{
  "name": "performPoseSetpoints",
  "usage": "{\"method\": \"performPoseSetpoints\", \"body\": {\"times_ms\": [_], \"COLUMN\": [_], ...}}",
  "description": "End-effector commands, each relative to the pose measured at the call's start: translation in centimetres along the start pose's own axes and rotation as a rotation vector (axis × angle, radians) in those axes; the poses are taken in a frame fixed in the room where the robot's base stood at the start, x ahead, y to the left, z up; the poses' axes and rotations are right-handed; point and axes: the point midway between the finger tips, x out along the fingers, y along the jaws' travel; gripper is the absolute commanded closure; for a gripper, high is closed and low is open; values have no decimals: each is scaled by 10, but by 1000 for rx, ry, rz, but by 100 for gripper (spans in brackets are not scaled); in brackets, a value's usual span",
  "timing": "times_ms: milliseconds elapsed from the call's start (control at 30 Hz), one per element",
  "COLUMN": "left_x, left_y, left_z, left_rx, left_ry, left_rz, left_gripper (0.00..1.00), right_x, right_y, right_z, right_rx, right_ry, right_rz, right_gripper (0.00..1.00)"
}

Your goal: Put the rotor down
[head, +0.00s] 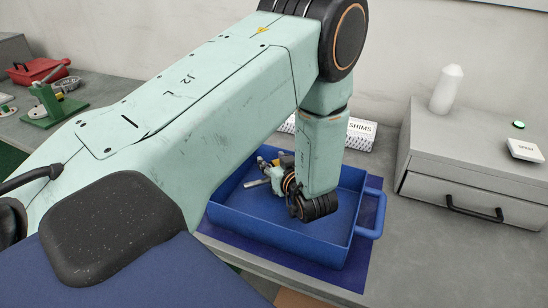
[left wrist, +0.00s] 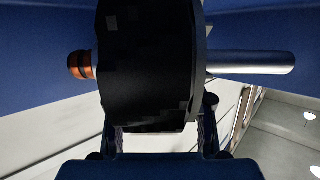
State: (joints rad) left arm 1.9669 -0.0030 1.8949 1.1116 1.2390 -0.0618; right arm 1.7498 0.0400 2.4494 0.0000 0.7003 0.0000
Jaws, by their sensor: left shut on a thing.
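The rotor (left wrist: 150,60) fills the upper middle of the left wrist view. It has a dark, thick body, a copper-coloured end at left and a bare steel shaft sticking out at right. My left gripper (left wrist: 160,130) is shut on the rotor body, with a finger at each side below it. In the head view my left gripper (head: 275,172) is low inside the blue tray (head: 281,238). There the rotor is mostly hidden by my wrist; a short silver shaft (head: 257,183) shows beside it. I cannot tell whether the rotor touches the tray floor. My right gripper is not in view.
The tray stands on a dark blue mat (head: 372,225) on the grey bench. A box marked SHIMS (head: 361,134) is behind it. A grey drawer cabinet (head: 470,170) with a white bottle (head: 446,90) stands at right.

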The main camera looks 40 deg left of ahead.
Motion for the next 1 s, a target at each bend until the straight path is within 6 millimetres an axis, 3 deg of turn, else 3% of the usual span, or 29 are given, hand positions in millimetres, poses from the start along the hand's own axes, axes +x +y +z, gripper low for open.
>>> {"method": "performPoseSetpoints", "body": {"times_ms": [267,300,367,767,1000], "left_x": [0,0,0,-1,-25], "left_y": [1,-1,-1,-1,0], "left_z": [-2,2,2,0,0], "left_rx": [-3,3,3,3,7], "left_ry": [7,-3,-4,-3,-2], "left_rz": [0,-2,-2,-2,3], "left_gripper": [100,53,48,47,47], "right_x": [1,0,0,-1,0], "right_y": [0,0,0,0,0], "right_z": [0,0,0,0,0], "right_rx": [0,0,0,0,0], "right_ry": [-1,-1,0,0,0], "right_rz": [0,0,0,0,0], "right_gripper": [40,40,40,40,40]}}
